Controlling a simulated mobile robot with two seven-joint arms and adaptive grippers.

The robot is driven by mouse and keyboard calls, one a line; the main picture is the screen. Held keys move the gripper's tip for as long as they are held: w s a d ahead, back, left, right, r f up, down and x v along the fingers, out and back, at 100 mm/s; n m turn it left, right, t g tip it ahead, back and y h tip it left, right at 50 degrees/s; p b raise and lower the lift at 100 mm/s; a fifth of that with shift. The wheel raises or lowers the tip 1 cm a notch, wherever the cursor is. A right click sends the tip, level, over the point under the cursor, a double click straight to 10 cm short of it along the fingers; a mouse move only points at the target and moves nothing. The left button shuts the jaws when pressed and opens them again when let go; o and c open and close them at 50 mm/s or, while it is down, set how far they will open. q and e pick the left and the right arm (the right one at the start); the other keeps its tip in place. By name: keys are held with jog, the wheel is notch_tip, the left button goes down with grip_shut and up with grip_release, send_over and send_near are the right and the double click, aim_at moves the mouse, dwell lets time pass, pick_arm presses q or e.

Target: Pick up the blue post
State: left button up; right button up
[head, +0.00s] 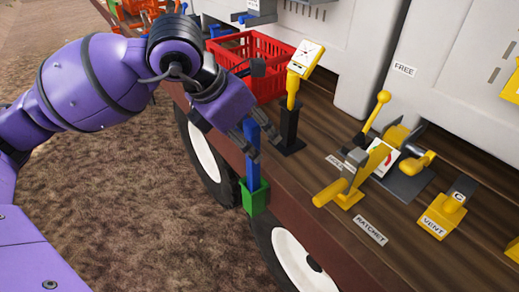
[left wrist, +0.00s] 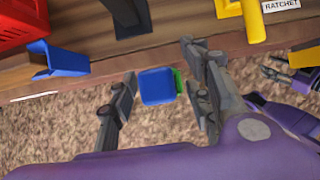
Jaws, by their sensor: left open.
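The blue post (head: 250,172) stands upright in a small green socket (head: 256,197) on the outer side of the wagon. In the left wrist view the post's square blue top (left wrist: 157,86) lies between my left fingers, nearer the left one, with part of the green socket (left wrist: 179,80) beside it. My left gripper (head: 262,148) is open around the upper part of the post. Its fingers (left wrist: 160,85) appear apart from the post in the wrist view. What looks like my right gripper (left wrist: 274,75) shows small at the right edge of that view; its opening is unclear.
The wooden deck edge (head: 300,215) runs close by the post. A black stand with a yellow gauge (head: 305,58), a red crate (head: 262,62) and yellow levers (head: 380,115) stand on the deck. Another blue piece (left wrist: 57,62) sits at the edge. Wheels (head: 292,258) are below; bare soil lies left.

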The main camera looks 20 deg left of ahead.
pick_arm(q)
grip_shut()
jog(key=shift+r, duration=0.15)
dwell(0.4)
